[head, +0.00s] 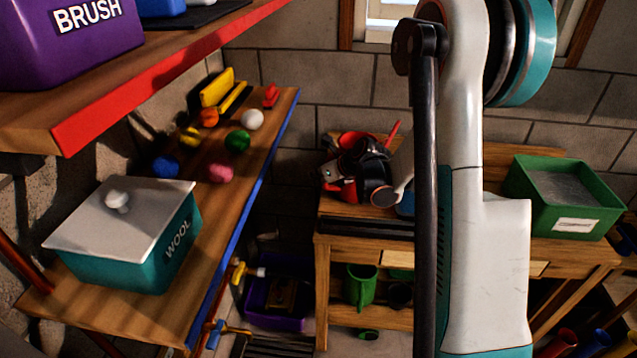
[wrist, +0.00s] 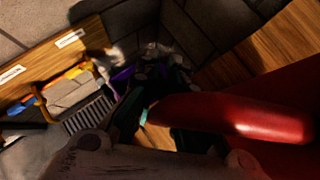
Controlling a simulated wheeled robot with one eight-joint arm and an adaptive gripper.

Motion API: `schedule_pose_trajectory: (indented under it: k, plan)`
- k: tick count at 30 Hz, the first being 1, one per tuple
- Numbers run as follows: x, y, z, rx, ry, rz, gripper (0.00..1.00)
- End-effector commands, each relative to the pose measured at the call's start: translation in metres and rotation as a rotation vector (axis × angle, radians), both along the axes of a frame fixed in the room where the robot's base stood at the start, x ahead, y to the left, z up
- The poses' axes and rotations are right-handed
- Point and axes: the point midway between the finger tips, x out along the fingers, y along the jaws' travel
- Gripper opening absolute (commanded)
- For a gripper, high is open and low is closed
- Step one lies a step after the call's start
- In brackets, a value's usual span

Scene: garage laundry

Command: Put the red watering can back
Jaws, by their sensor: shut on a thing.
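The red watering can (head: 349,190) shows in the head view in front of the far wall, at the left end of the wooden workbench. Its thin red spout (head: 392,132) points up to the right. My gripper (head: 366,160) is shut on it and hides much of its body. I cannot tell whether the can touches the bench top or hangs above it. In the wrist view a smooth red part of the can (wrist: 240,117) fills the right side, close to the camera.
The workbench (head: 335,208) carries a green bin (head: 565,200) at its right; a green jug (head: 360,286) stands on its lower shelf. The left shelf (head: 105,310) holds a teal WOOL box (head: 130,250) and several coloured balls. A purple crate (head: 275,305) stands below. A red-edged shelf (head: 140,92) overhangs upper left.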

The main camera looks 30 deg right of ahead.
Motion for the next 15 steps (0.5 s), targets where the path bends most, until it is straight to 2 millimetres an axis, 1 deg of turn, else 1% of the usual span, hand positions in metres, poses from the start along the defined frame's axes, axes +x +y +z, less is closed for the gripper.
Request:
schedule_pose_trajectory:
  k: [1, 2, 8, 12, 13, 14, 15]
  plan:
    - [0.0004, -0.0002, -0.0064, 0.000, -0.001, 0.000, 0.00]
    - [0.0003, -0.0002, -0.0073, 0.000, -0.001, -0.001, 0.00]
    - [0.0002, -0.0001, -0.0058, -0.001, -0.001, 0.001, 0.00]
    - [0.0002, -0.0002, -0.0095, -0.001, 0.000, 0.001, 0.00]
    - [0.0000, -0.0001, -0.0099, 0.000, 0.000, 0.000, 0.10]
    - [0.0000, 0.0000, -0.0092, 0.000, 0.000, 0.000, 0.17]
    - [0.0000, -0.0001, -0.0089, 0.000, 0.000, 0.000, 0.26]
